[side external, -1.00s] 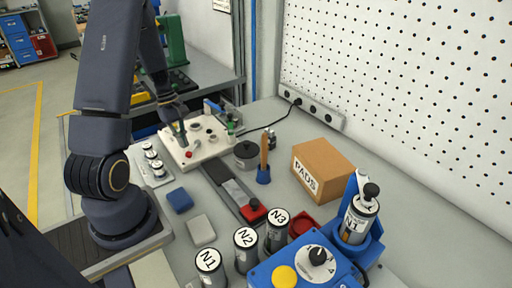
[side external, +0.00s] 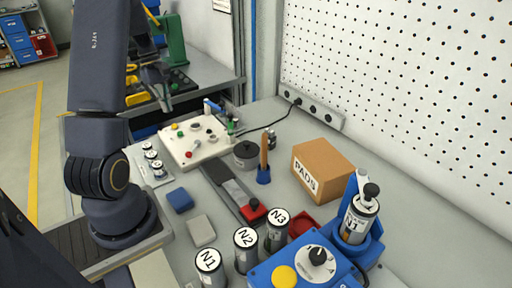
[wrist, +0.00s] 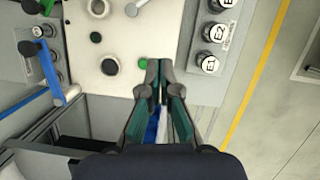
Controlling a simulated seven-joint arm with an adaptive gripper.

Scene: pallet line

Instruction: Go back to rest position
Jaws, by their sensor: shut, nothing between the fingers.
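My gripper (wrist: 158,68) is shut and empty in the wrist view, its two fingertips together over the edge of the white panel (wrist: 112,15). In the side external view my gripper (side external: 163,100) hangs in the air above and behind that same white panel (side external: 180,154), apart from everything on the bench. My arm reaches up and out of the top of that view.
Canisters E1 (wrist: 208,64) and E2 (wrist: 213,33) stand in a rack beside the panel. Canisters N1 (side external: 209,262), N2 (side external: 246,238) and N3 (side external: 278,219) stand in front, near a blue machine (side external: 262,271). A PADS box (side external: 322,168) sits at right.

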